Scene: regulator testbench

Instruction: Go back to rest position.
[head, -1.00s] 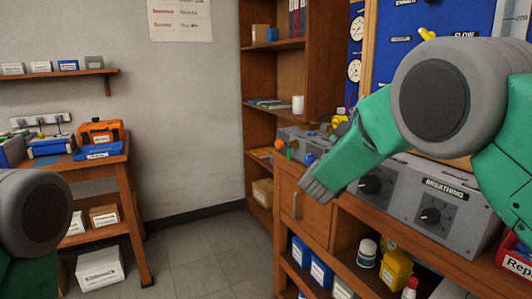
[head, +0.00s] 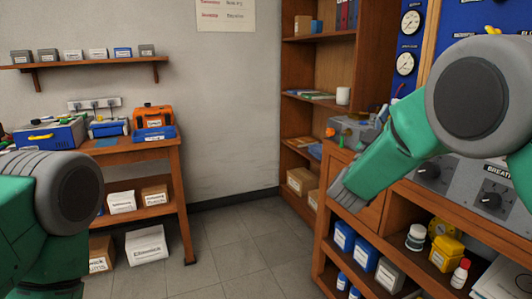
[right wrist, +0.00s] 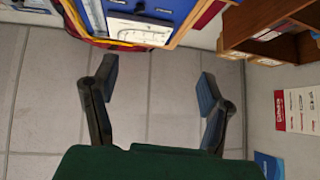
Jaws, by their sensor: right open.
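My right gripper (right wrist: 157,80) is open in the right wrist view. Its two dark fingers are wide apart with nothing between them, over grey floor tiles. In the head view my right arm reaches in from the right, its grey lower end in front of the wooden bench (head: 372,215); I cannot make out the fingers there. My left arm shows at the left edge of the head view, but its gripper is out of view.
A side table (head: 150,150) holds an orange case (head: 153,118) and blue boxes. A tall bookcase (head: 303,90) stands at the back. Grey test units (head: 440,180) and bottles sit at the right bench. The floor (head: 235,240) in the middle is clear.

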